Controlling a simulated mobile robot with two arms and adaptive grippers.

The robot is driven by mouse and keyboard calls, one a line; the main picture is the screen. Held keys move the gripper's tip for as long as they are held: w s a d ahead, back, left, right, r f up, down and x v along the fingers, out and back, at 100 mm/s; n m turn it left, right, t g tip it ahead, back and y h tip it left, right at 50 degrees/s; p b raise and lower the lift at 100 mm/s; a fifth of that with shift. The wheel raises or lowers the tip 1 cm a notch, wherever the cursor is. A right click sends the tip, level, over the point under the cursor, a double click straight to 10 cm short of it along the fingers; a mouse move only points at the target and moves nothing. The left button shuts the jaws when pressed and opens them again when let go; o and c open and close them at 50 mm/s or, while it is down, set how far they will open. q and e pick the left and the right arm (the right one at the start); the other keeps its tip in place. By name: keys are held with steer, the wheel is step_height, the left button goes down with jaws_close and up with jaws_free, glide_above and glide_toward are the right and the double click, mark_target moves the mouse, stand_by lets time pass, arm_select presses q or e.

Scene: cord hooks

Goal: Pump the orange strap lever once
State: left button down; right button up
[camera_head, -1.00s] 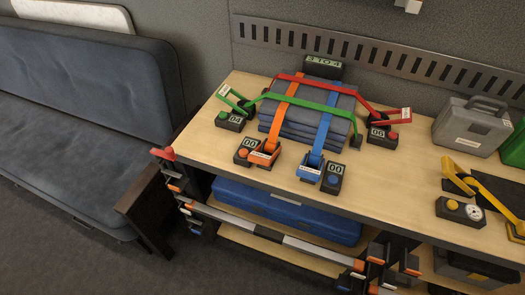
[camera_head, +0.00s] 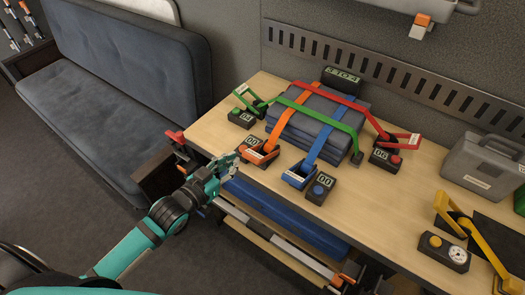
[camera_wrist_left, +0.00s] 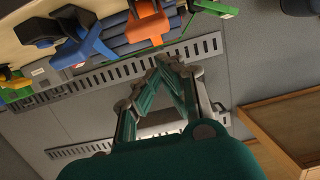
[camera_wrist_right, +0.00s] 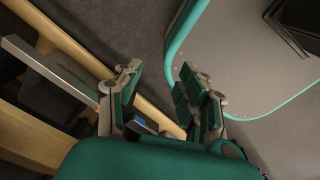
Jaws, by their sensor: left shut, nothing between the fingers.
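The orange strap lever (camera_head: 261,153) sits at the front edge of the table beside its small black counter box (camera_head: 249,143). The orange strap (camera_head: 288,121) runs back from it over a stack of grey folded pads (camera_head: 311,114). The orange lever also shows in the left wrist view (camera_wrist_left: 147,22). My left gripper (camera_head: 231,160) is shut and empty, just left of the orange lever and apart from it, near the table's front edge. My right gripper (camera_wrist_right: 157,88) is open and empty in the right wrist view; it is outside the head view.
The blue lever (camera_head: 299,175) stands close on the right of the orange one. The green lever (camera_head: 247,98) is behind, the red lever (camera_head: 400,139) further right. A yellow lever (camera_head: 455,220) and a grey case (camera_head: 482,165) are at the right. A couch (camera_head: 120,90) stands at the left.

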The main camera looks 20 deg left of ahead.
arm_select(q)
step_height(320, 180, up, 3)
steer(key=d, duration=0.1)
steer(key=p, duration=0.2)
glide_above(253, 156)
steer(key=w, duration=0.2)
steer(key=shift+s+d+f+h, duration=0.1)
steer(key=shift+d+f+h, duration=0.1)
steer(key=shift+f, duration=0.15)
steer(key=shift+s+d+f+h, duration=0.1)
steer(key=shift+f+h, duration=0.1)
steer(key=shift+f, duration=0.15)
steer(key=f, duration=0.1)
steer(key=s+f, duration=0.1)
steer(key=f+p, duration=0.1)
steer(key=shift+s+a, duration=0.2)
steer(key=shift+a, duration=0.05)
steer(key=shift+s+f, duration=0.25)
steer(key=shift+f, duration=0.15)
arm_select(e)
step_height(253, 156, up, 3)
steer(key=shift+r, duration=0.1)
